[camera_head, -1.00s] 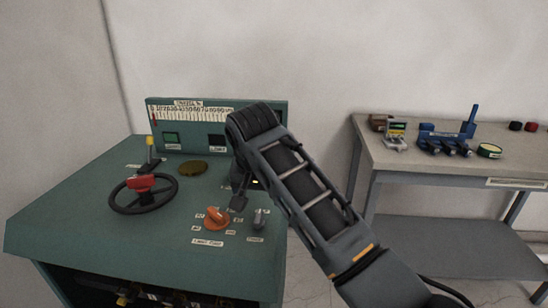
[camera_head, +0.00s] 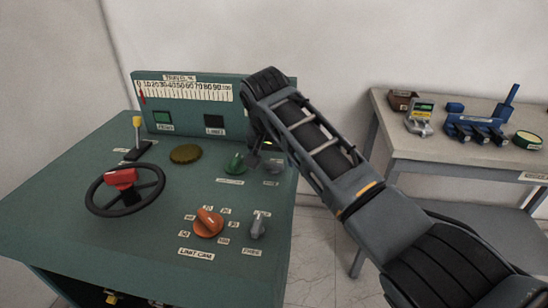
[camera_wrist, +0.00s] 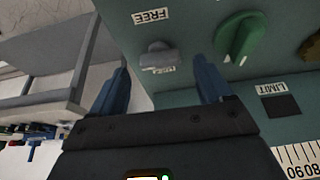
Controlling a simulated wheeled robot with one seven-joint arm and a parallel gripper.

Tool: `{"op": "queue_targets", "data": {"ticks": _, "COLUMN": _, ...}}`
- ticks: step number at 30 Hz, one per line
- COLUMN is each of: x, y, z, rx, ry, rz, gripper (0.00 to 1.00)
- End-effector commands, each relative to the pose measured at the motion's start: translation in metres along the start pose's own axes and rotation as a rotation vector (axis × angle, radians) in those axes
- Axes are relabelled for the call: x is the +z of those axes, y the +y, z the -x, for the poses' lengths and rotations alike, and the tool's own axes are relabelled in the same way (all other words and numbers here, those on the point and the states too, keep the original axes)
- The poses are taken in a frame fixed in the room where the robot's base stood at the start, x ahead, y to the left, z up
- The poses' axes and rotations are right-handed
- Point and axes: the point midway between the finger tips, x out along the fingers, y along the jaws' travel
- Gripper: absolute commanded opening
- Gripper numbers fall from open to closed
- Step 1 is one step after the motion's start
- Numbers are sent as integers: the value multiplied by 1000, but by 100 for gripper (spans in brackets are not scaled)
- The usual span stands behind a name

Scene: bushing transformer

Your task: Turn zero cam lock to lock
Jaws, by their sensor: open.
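The zero cam lock looks to be the small grey knob (camera_head: 272,167) right of the green knob (camera_head: 234,162) on the console top. In the wrist view this grey knob (camera_wrist: 157,55) lies between a FREE label (camera_wrist: 151,16) and a second label, probably LOCK (camera_wrist: 159,69). The green knob (camera_wrist: 238,37) is to its right there. My gripper (camera_head: 257,154) is open just left of and behind the grey knob in the head view. In the wrist view its two blue fingers (camera_wrist: 162,68) point toward the knob, one to each side, apparently not touching it.
An orange limit cam knob (camera_head: 208,222) and another grey knob (camera_head: 258,228) sit nearer the console front. A black handwheel (camera_head: 125,190) and a yellow-tipped lever (camera_head: 137,135) stand left. The upright scale panel (camera_head: 195,105) is close behind my gripper. A workbench (camera_head: 420,160) stands right.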

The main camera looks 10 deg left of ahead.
Motion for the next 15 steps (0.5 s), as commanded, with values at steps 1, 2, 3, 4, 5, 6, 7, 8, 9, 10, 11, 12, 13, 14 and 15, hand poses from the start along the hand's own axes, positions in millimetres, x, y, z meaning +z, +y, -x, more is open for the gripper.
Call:
{"op": "queue_targets", "data": {"ticks": 1, "x": 0, "y": 0, "z": -6, "rx": 2, "ry": -2, "rz": 0, "gripper": 79}}
{"op": "queue_targets", "data": {"ticks": 2, "x": 0, "y": 0, "z": -9, "rx": 1, "ry": -1, "rz": 0, "gripper": 79}}
{"op": "queue_targets", "data": {"ticks": 3, "x": 0, "y": 0, "z": -12, "rx": 1, "ry": -1, "rz": 0, "gripper": 79}}
{"op": "queue_targets", "data": {"ticks": 4, "x": 0, "y": 0, "z": -14, "rx": 1, "ry": -1, "rz": 0, "gripper": 79}}
{"op": "queue_targets", "data": {"ticks": 5, "x": 0, "y": 0, "z": -16, "rx": 1, "ry": 0, "rz": 0, "gripper": 79}}
{"op": "queue_targets", "data": {"ticks": 6, "x": 0, "y": 0, "z": -18, "rx": 0, "ry": 1, "rz": 0, "gripper": 79}}
{"op": "queue_targets", "data": {"ticks": 7, "x": 0, "y": 0, "z": -18, "rx": 0, "ry": 1, "rz": 0, "gripper": 79}}
{"op": "queue_targets", "data": {"ticks": 8, "x": 0, "y": 0, "z": -19, "rx": 0, "ry": 1, "rz": 0, "gripper": 79}}
{"op": "queue_targets", "data": {"ticks": 9, "x": 0, "y": 0, "z": -20, "rx": 0, "ry": 1, "rz": 0, "gripper": 79}}
{"op": "queue_targets", "data": {"ticks": 10, "x": 0, "y": 0, "z": -20, "rx": 0, "ry": 1, "rz": 0, "gripper": 79}}
{"op": "queue_targets", "data": {"ticks": 11, "x": 0, "y": 0, "z": -20, "rx": 0, "ry": 1, "rz": 0, "gripper": 79}}
{"op": "queue_targets", "data": {"ticks": 12, "x": 0, "y": 0, "z": -20, "rx": 0, "ry": 1, "rz": 0, "gripper": 79}}
{"op": "queue_targets", "data": {"ticks": 13, "x": 0, "y": 0, "z": -20, "rx": 0, "ry": 1, "rz": 0, "gripper": 79}}
{"op": "queue_targets", "data": {"ticks": 14, "x": 0, "y": 0, "z": -20, "rx": 0, "ry": 1, "rz": 0, "gripper": 79}}
{"op": "queue_targets", "data": {"ticks": 15, "x": 0, "y": 0, "z": -20, "rx": 0, "ry": 1, "rz": 0, "gripper": 78}}
